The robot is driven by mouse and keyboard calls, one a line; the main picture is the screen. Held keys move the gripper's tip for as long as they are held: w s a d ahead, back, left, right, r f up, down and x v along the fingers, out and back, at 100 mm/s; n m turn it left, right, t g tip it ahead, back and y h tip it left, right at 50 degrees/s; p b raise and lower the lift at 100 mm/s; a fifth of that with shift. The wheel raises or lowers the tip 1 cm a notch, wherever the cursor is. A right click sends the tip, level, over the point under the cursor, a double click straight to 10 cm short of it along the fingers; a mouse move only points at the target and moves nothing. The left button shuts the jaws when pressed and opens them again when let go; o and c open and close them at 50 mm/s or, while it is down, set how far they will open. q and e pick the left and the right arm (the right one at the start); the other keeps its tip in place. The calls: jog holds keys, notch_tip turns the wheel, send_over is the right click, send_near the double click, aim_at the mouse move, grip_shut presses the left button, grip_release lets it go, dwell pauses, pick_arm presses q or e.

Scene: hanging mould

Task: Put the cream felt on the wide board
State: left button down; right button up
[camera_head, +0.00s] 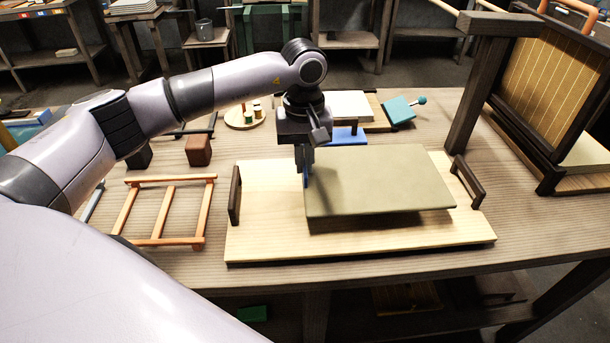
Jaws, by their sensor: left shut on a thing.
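My left gripper (306,180) points down and is shut on the left edge of a flat, dull olive-cream sheet, the cream felt (378,182). The felt is held level above the wide board (270,240), a pale wooden board with a dark handle at each end. A shadow below the felt's front edge shows a gap between felt and board. The felt hides much of the board's middle and right part. My right gripper is not in view.
An orange wooden frame (160,241) lies left of the board. A reddish-brown block (198,150), a blue piece (348,136) and a teal paddle (398,111) are behind. A dark upright frame with a ribbed screen (556,75) stands at right.

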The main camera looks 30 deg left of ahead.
pick_arm(q)
jog(key=shift+f, duration=2.35)
jog(key=shift+f, duration=0.15)
jog(key=c, duration=1.3)
grip_release()
jog(key=shift+o, duration=0.2)
